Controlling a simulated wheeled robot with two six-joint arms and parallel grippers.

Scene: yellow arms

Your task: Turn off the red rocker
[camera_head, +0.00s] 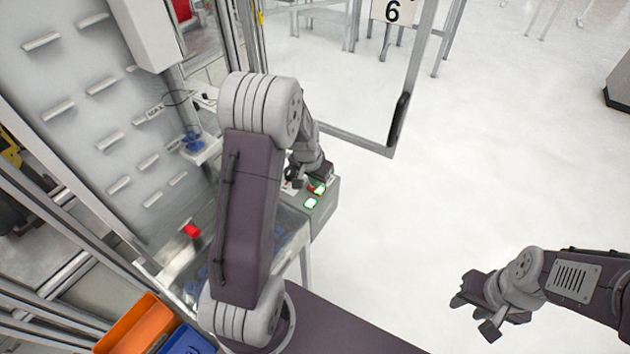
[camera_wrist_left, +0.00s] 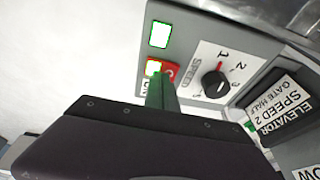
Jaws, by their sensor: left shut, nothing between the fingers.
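The grey control panel (camera_head: 326,206) stands at the end of the machine. In the head view my left gripper (camera_head: 311,180) is at the panel, partly behind my own arm. My right gripper (camera_head: 474,316) is open and empty over clear floor at the right.
A black speed knob (camera_wrist_left: 215,84) sits next to the red rocker, and a lit green-edged button (camera_wrist_left: 159,34) is above it. An elevator speed sign (camera_wrist_left: 275,113) is at the right. A glass door frame (camera_head: 395,125) stands behind the panel. Orange (camera_head: 140,323) and blue bins (camera_head: 187,341) are near.

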